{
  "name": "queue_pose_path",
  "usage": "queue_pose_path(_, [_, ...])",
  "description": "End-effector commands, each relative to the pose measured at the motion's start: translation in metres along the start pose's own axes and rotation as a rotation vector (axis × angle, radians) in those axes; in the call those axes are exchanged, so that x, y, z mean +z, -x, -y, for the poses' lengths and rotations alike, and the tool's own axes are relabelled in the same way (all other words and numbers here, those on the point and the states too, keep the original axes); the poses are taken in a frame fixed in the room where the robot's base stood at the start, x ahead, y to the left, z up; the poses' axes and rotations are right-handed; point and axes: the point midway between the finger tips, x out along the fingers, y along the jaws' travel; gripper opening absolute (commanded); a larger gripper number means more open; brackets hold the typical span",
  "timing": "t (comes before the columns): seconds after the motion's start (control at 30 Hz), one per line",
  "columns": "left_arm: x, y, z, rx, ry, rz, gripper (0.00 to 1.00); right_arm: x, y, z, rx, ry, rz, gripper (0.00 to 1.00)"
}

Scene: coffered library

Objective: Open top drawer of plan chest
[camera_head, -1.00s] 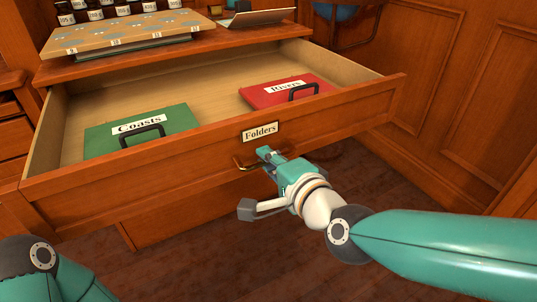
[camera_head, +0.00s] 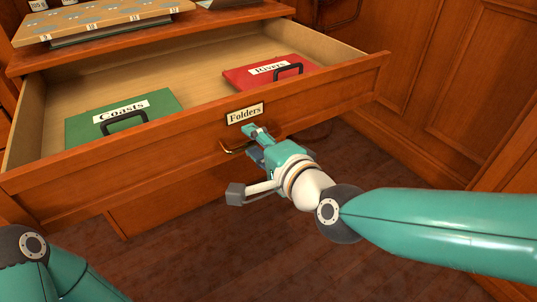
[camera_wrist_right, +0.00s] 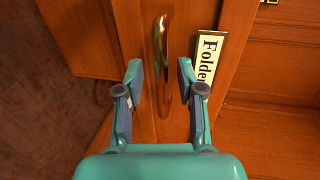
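The top drawer (camera_head: 310,113) of the plan chest, labelled "Folders" (camera_head: 245,113), stands pulled well out. A green "Coasts" folder (camera_head: 160,106) and a red "Rivers" folder (camera_head: 240,78) lie inside it. The drawer's brass handle (camera_head: 233,150) is on its front below the label. My right gripper (camera_head: 252,142) is open and empty just in front of the drawer front, close to the handle. In the right wrist view the handle (camera_wrist_right: 161,45) shows just beyond the gap between the two spread fingertips (camera_wrist_right: 160,72). My left gripper is out of view; only part of my left arm shows at lower left.
A patterned board (camera_head: 100,18) lies on the chest top above the drawer. A wood-panelled wall (camera_head: 440,70) stands on the right. The dark wooden floor (camera_head: 180,250) in front of the chest is clear apart from my arms.

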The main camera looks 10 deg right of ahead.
Motion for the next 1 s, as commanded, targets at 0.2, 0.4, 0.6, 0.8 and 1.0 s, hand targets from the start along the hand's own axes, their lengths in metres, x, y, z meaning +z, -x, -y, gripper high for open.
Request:
queue_pose_path(0.2, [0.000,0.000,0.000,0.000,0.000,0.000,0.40,0.000,0.031,0.001,-0.005,-0.001,0.001,0.38])
queue_pose_path(0.4, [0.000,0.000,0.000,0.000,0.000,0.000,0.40,0.001,0.071,0.000,-0.005,-0.002,0.003,0.38])
queue_pose_path(0.6, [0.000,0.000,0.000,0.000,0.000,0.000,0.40,0.001,0.101,-0.001,-0.002,-0.002,0.002,0.38])
queue_pose_path(0.8, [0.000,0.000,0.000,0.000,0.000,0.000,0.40,0.002,0.115,-0.002,0.002,0.000,0.003,0.38])
queue_pose_path(1.0, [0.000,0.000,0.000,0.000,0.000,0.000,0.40,0.001,0.117,-0.003,0.003,0.000,0.003,0.38])
